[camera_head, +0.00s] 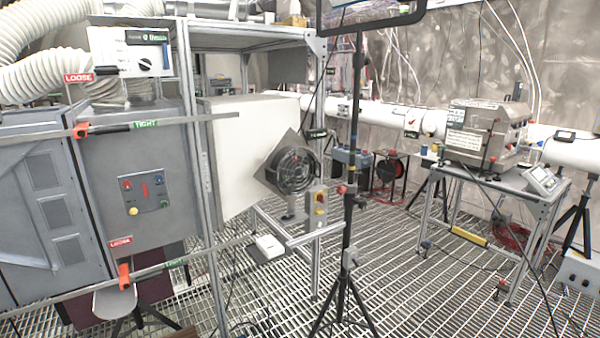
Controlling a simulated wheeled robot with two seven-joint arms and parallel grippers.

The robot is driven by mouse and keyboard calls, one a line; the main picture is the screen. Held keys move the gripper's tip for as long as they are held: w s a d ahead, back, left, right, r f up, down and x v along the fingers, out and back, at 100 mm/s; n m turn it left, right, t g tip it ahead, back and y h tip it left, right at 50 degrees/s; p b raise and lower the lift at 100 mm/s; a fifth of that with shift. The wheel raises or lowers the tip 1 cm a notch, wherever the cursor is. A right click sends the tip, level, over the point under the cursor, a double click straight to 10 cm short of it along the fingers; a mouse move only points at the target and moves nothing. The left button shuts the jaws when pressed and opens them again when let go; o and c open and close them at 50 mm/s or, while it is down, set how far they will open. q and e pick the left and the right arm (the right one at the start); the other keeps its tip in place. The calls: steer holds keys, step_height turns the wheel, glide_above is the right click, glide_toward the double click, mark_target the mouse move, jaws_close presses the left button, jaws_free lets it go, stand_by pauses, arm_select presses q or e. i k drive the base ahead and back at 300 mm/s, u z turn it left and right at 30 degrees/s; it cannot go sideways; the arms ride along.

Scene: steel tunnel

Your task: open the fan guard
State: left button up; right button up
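The fan (291,170) is a round black unit with a ringed guard over its front, in the middle of the camera_head view. It sits on a dark square plate that looks turned like a diamond, beside a large white box (245,140). The guard appears to lie over the fan's face, but its hinge and latch are too small to make out. Neither of my grippers shows in this view, so nothing can be told of their fingers.
A black pole on a tripod (355,150) stands just right of the fan. A metal frame (205,180) and grey cabinet (150,180) stand at left. A table (500,178) with equipment stands at right. Grated floor (420,280) is open between tripod and table.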

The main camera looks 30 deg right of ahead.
mark_target(301, 173)
steer(key=z, duration=0.8)
steer(key=i, duration=1.2)
steer(key=z, duration=1.65)
